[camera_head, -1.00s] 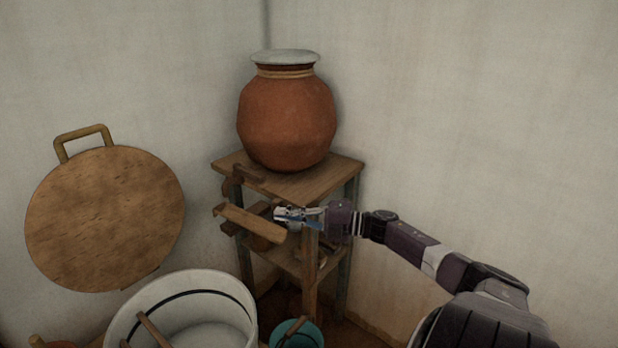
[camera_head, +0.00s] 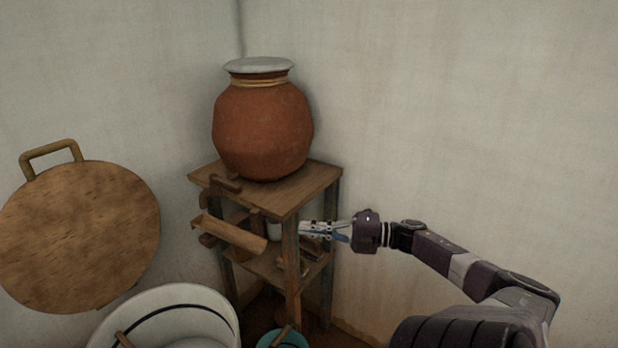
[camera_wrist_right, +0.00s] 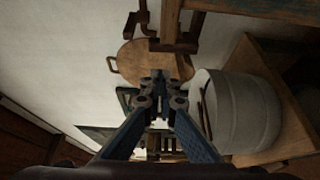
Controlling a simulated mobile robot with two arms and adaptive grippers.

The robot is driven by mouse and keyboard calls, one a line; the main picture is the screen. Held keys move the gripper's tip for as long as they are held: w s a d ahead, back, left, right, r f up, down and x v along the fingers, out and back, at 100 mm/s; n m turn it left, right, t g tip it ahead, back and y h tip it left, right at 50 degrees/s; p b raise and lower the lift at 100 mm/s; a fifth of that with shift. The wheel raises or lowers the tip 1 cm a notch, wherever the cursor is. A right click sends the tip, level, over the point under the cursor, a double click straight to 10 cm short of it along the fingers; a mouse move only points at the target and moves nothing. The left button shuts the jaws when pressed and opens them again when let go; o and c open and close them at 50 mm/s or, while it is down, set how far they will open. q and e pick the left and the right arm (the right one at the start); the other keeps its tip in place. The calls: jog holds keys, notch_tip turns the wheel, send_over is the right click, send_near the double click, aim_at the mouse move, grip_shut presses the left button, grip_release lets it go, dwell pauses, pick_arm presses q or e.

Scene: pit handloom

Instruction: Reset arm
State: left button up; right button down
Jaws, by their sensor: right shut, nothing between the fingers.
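My right arm comes in from the lower right in the head view. Its gripper (camera_head: 312,229) is at the right side of the wooden stand (camera_head: 310,180), near its front leg and below its top. In the right wrist view the gripper's fingertips (camera_wrist_right: 159,82) are together, with nothing visible between them. My left gripper does not show in either view.
A clay pot (camera_head: 262,128) with a pale lid stands on the stand, and wooden tools lie on its lower shelf. A round wooden board (camera_head: 78,238) leans at the left wall. A white tub (camera_head: 222,308) and a teal bucket (camera_head: 268,340) are below. The right wall (camera_head: 480,130) is bare.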

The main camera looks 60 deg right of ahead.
dwell(0.4)
